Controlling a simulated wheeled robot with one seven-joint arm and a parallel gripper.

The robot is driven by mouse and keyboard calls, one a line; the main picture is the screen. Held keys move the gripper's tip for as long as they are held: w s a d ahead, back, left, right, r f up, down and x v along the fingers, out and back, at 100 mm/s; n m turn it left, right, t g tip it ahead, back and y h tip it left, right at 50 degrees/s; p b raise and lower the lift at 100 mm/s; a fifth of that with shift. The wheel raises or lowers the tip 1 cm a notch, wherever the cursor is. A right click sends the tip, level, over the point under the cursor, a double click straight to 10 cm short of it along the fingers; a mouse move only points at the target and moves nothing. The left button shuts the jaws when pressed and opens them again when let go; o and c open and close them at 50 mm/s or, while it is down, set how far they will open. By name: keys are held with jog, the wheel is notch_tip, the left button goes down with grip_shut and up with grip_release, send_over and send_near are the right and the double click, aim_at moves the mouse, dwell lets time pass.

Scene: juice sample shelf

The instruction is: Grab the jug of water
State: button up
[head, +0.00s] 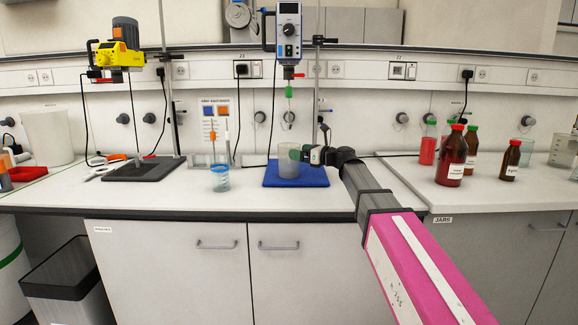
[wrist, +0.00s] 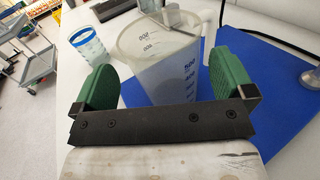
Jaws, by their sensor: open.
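The jug (head: 288,166) is a translucent measuring jug with blue markings, standing upright on a blue mat (head: 305,179) on the bench. In the wrist view the jug (wrist: 165,68) stands between the two green finger pads of my open gripper (wrist: 162,82), with its handle toward the far right side. Visible gaps show beside the jug, and I cannot tell whether either pad touches it. My gripper (head: 300,153) reaches the jug from the right in the head view. The jug's lower part is hidden by the gripper bar in the wrist view.
A small beaker with blue markings (head: 220,178) stands left of the mat; a stirrer (head: 289,40) hangs above the jug. Brown bottles (head: 452,160) stand at right. A dark tray (head: 143,170) lies at left. The bench front between is clear.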

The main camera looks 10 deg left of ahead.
jog(key=x, duration=0.4)
jog(key=shift+w+a, duration=0.1)
jog(key=shift+a, duration=0.05)
jog(key=shift+r, duration=0.1)
jog(key=c, duration=1.3)
jog(key=shift+r, duration=0.1)
